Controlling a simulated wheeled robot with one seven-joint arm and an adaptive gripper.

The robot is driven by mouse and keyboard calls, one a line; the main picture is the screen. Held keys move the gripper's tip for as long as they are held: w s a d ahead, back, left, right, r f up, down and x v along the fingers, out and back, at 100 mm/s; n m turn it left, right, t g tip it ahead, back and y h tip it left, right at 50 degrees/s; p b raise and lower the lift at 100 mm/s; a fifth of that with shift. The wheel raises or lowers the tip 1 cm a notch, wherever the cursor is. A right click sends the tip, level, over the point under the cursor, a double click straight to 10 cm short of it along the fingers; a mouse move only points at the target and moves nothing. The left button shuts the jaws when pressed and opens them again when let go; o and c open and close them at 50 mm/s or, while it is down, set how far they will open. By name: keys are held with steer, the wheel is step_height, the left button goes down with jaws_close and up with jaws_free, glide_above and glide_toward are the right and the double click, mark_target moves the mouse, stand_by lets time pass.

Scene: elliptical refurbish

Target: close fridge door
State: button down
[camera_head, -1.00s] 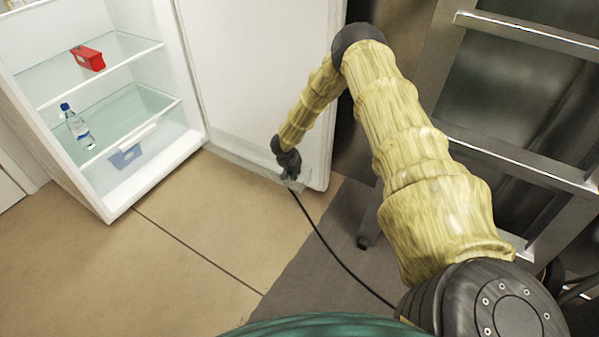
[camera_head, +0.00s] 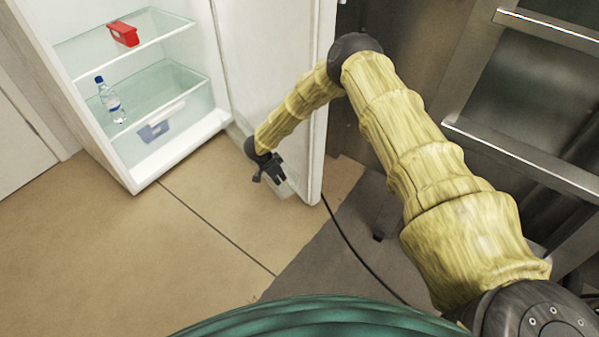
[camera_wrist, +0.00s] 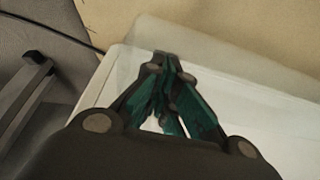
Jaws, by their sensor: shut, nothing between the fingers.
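The white fridge (camera_head: 146,178) stands open at the left, with its lit shelves in view. Its white door (camera_head: 262,62) is swung open to the right of the compartment, and its free edge faces me. My gripper (camera_head: 272,178) is low beside the inner face of the door, near its bottom corner. In the wrist view my gripper (camera_wrist: 163,57) is shut with nothing between its fingertips, and the white door (camera_wrist: 262,120) fills the area behind and right of it. I cannot tell whether the gripper touches the door.
A metal rack (camera_head: 520,150) is at the right, behind my arm. A black cable (camera_head: 350,245) crosses the grey mat (camera_head: 330,255). The tan floor (camera_head: 200,230) before the fridge is clear.

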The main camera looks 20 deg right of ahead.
steer(key=shift+m, duration=0.4)
steer(key=a, duration=0.4)
steer(key=shift+s+a, duration=0.1)
steer(key=shift+a, duration=0.2)
